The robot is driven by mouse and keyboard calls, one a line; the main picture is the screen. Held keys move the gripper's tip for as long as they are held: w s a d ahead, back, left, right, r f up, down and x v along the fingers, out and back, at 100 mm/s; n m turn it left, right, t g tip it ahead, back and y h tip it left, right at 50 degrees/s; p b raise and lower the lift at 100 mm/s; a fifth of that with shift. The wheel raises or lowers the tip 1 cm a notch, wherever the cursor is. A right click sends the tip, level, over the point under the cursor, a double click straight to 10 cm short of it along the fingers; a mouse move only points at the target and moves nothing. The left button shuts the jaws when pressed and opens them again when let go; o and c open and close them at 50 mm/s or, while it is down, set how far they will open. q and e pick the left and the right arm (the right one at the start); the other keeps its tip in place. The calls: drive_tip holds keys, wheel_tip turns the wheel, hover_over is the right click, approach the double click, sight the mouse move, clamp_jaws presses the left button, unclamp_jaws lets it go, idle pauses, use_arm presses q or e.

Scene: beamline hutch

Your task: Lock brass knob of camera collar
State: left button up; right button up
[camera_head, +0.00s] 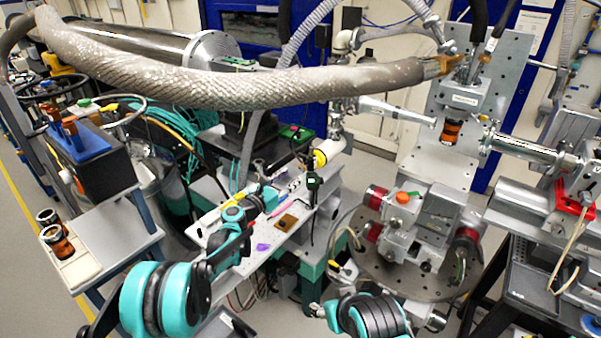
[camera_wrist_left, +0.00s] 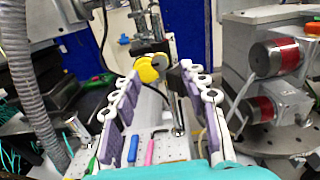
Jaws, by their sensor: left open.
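A round yellow, brass-like knob (camera_head: 320,158) sits at the far end of the perforated bench plate, below the vertical pipe. In the left wrist view the knob (camera_wrist_left: 148,69) shows ahead, near the tips of my left fingers, beside a dark block (camera_wrist_left: 150,48). I cannot tell whether this block is the camera collar or whether the knob is locked. My left gripper (camera_head: 277,192) is open over the bench plate; its purple-and-white fingers (camera_wrist_left: 160,76) stand apart with nothing clearly held.
The perforated plate (camera_head: 233,270) carries pens and small parts beneath my left gripper. A round motor stage (camera_head: 375,275) stands to the right. A thick braided hose (camera_head: 240,85) crosses above. A cart (camera_head: 128,222) with orange-brown cylinders stands at left.

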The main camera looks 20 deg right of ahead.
sight(301, 168)
use_arm(q)
drive_tip(key=x, duration=0.5)
drive_tip(key=shift+b, duration=0.4)
drive_tip(key=shift+c, duration=0.3)
clamp_jaws()
